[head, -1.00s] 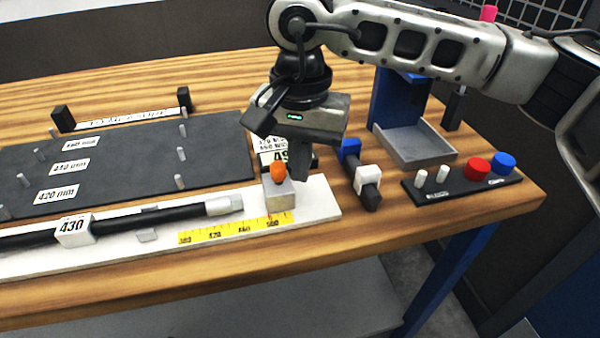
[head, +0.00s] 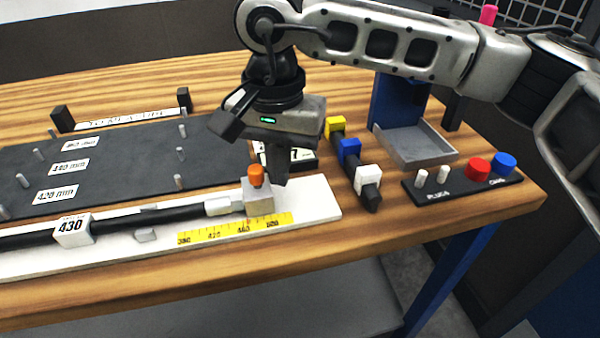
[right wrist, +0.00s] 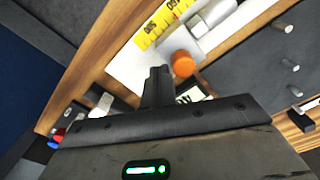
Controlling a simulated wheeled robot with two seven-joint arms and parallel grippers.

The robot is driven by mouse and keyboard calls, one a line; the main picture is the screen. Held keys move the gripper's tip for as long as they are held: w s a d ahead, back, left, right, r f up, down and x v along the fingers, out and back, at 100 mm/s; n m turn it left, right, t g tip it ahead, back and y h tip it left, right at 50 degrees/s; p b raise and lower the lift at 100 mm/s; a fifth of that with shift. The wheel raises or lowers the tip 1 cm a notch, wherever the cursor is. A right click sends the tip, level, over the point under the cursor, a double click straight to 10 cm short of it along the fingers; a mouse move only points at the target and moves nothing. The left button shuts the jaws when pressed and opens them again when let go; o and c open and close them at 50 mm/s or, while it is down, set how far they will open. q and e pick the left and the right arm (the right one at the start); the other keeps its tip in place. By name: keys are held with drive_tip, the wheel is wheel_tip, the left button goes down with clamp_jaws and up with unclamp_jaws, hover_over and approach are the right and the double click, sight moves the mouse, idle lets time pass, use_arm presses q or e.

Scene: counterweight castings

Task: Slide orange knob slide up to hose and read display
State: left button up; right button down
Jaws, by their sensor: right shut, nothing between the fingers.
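The grey slide block (head: 260,201) with its orange knob (head: 256,175) sits on the white gauge board (head: 322,204). The hose (head: 140,222), tagged 430, lies along the board; its pale end fitting (head: 222,206) appears to meet the block's left side. My right gripper (head: 280,182) is shut and empty, pointing down at the block's right side, seemingly against it. In the right wrist view the shut fingers (right wrist: 157,78) are beside the orange knob (right wrist: 183,63). The display (head: 300,157) is mostly hidden behind my gripper; only a last digit like 7 shows. My left gripper is out of view.
A yellow scale (head: 235,229) runs along the board. Right of it stand yellow, blue and white blocks on a dark bar (head: 371,196), a grey tray (head: 415,147), and a plug and cap stand (head: 462,184). A dark pegged panel (head: 110,160) lies behind the hose.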

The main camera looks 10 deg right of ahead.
drive_tip(key=shift+a, duration=0.55)
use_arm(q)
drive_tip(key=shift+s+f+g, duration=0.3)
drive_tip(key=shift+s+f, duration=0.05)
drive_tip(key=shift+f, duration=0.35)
use_arm(e)
drive_tip(key=shift+s+a, duration=0.1)
drive_tip(key=shift+s, duration=0.05)
idle(0.6)
use_arm(q)
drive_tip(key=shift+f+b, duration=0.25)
drive_tip(key=shift+b, duration=0.25)
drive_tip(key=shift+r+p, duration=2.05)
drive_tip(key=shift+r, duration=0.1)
use_arm(e)
wheel_tip(320, 180, up, 7)
drive_tip(key=shift+d, duration=0.25)
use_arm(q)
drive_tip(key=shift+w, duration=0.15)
